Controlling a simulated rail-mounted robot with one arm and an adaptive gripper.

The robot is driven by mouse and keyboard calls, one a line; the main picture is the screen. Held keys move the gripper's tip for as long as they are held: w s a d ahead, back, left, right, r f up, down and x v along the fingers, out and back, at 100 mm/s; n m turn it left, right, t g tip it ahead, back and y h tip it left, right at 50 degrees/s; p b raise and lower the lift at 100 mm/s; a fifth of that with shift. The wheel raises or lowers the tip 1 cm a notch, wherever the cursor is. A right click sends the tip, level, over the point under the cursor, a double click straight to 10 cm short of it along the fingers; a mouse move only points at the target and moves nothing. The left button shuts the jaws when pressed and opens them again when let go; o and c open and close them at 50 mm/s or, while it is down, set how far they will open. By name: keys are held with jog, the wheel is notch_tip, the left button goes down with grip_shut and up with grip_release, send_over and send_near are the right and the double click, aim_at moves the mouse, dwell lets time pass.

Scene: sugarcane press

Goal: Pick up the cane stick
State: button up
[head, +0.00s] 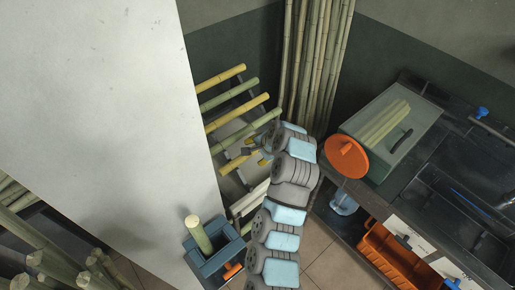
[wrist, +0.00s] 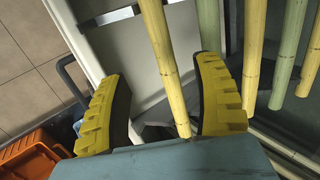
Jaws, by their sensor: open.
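Several yellow and green cane sticks lie side by side on a rack; one yellow cane stick (head: 237,115) shows in the head view. My gripper (head: 252,154) is at the near end of the rack, low in the row of sticks. In the wrist view my gripper (wrist: 165,105) is open, its two yellow-and-black fingers apart. A yellow cane stick (wrist: 161,55) runs between the fingers, with its end near the palm. It is nearer the right finger, and I cannot tell whether they touch. More sticks, such as a green one (wrist: 288,55), lie to the right of the fingers.
Tall canes (head: 318,60) stand in the back corner. A green-grey box (head: 415,130) with cane pieces on it and an orange disc (head: 346,157) are on the right. A blue holder (head: 228,256) with an upright cane stands below. An orange crate (head: 385,255) is at the lower right.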

aim_at(245, 157)
jog(key=shift+a+x, duration=0.15)
jog(key=shift+x, duration=2.2)
jog(key=shift+a+x, duration=0.15)
jog(key=shift+x, duration=2.2)
jog(key=shift+b+x, duration=0.4)
jog(key=shift+x, duration=0.75)
jog(key=shift+s, duration=0.1)
jog(key=shift+f, duration=0.1)
grip_shut()
